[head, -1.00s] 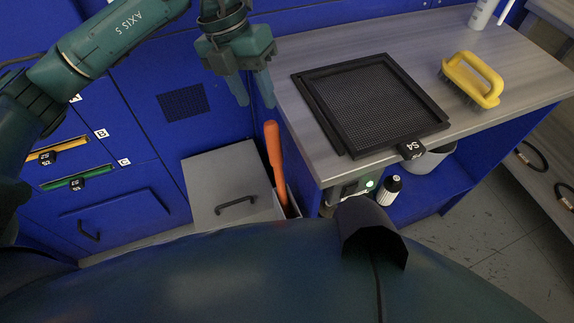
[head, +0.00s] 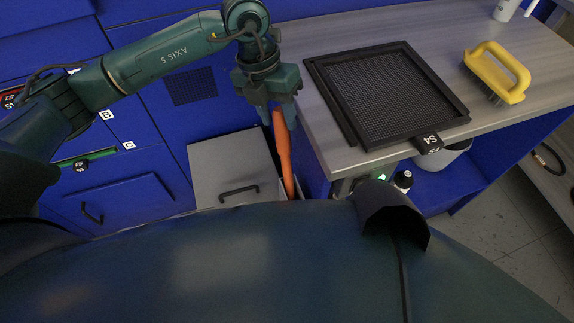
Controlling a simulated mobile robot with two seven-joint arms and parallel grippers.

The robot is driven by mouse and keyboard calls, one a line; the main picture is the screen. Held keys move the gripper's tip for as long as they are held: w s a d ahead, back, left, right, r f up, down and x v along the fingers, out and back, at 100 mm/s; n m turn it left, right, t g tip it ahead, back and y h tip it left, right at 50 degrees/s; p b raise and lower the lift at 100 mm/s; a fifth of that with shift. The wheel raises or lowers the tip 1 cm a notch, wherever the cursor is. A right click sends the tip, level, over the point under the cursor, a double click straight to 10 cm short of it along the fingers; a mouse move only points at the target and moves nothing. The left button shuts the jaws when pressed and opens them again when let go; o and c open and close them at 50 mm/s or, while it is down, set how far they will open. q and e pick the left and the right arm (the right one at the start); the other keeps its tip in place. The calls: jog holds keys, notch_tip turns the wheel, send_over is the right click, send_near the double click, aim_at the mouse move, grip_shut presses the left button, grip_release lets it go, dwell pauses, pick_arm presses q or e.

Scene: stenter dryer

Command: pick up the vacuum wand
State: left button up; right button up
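The vacuum wand is the orange stick (head: 283,152) standing upright, slightly tilted, in a narrow holder beside the grey box. My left gripper (head: 277,115) is above it, pointing down, with one finger on each side of the wand's top end in the picture. The fingers look apart, and I cannot make out firm contact with the wand. The wand's lower end is hidden by the holder and my own body. My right gripper is not in view.
The bench edge (head: 325,165) is close on the right of the wand. A black mesh frame (head: 390,95) tagged S4 and a yellow brush (head: 500,70) lie on it. The grey lidded box (head: 232,165) stands left of the wand, before blue cabinets.

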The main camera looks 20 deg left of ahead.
aim_at(281, 126)
pick_arm(q)
jog(key=x, duration=0.3)
jog(key=shift+d+f, duration=0.1)
jog(key=shift+f, duration=0.05)
grip_shut()
dwell(0.3)
